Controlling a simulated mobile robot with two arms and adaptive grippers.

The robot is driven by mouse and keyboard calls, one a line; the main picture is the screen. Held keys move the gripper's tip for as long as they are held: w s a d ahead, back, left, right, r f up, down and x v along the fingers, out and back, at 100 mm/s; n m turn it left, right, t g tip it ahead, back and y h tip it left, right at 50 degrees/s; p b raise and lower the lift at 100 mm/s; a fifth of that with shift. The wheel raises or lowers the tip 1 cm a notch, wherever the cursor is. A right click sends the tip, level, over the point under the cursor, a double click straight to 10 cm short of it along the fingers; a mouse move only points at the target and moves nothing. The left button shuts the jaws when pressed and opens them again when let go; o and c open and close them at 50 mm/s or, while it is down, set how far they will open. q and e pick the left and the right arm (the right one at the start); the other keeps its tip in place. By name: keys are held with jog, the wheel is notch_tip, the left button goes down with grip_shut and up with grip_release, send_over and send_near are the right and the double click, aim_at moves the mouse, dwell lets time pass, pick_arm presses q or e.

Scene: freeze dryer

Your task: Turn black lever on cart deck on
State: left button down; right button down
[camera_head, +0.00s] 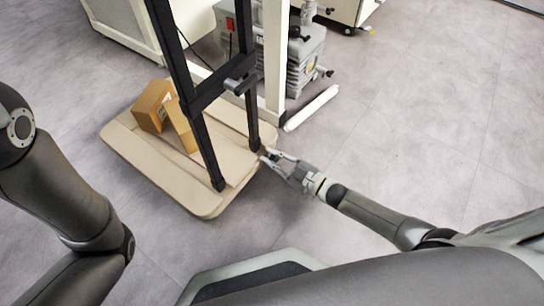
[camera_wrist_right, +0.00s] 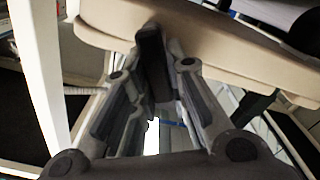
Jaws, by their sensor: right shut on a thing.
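The cart deck (camera_head: 165,172) is a beige platform with rounded corners and a black upright frame (camera_head: 200,135). My right gripper (camera_head: 270,156) is at the deck's right edge, near the foot of a black post. In the right wrist view the black lever (camera_wrist_right: 152,62) sticks out at the underside of the beige deck (camera_wrist_right: 105,28). It sits between the fingers of my right gripper (camera_wrist_right: 150,85), which are shut on it.
Two cardboard boxes (camera_head: 152,106) lie on the deck. A grey pump-like machine (camera_head: 303,55) stands behind it, beside a white frame post (camera_head: 275,60) and a white foot bar (camera_head: 312,108). The grey floor (camera_head: 430,120) to the right is clear.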

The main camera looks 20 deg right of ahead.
jog(key=m, duration=0.2)
jog(key=shift+w+d+r+m+p, duration=0.2)
jog(key=shift+d+m+p, duration=0.1)
jog(key=shift+m, duration=0.1)
jog(key=shift+w+d+m, duration=0.1)
jog(key=shift+d+m, duration=0.05)
jog(key=shift+m, duration=0.55)
jog(key=shift+w+d+m, duration=0.1)
jog(key=shift+d+m, duration=0.05)
jog(key=shift+m, duration=0.55)
jog(key=c, duration=1.4)
grip_release()
jog(key=v, duration=1.2)
jog(key=shift+w, duration=0.1)
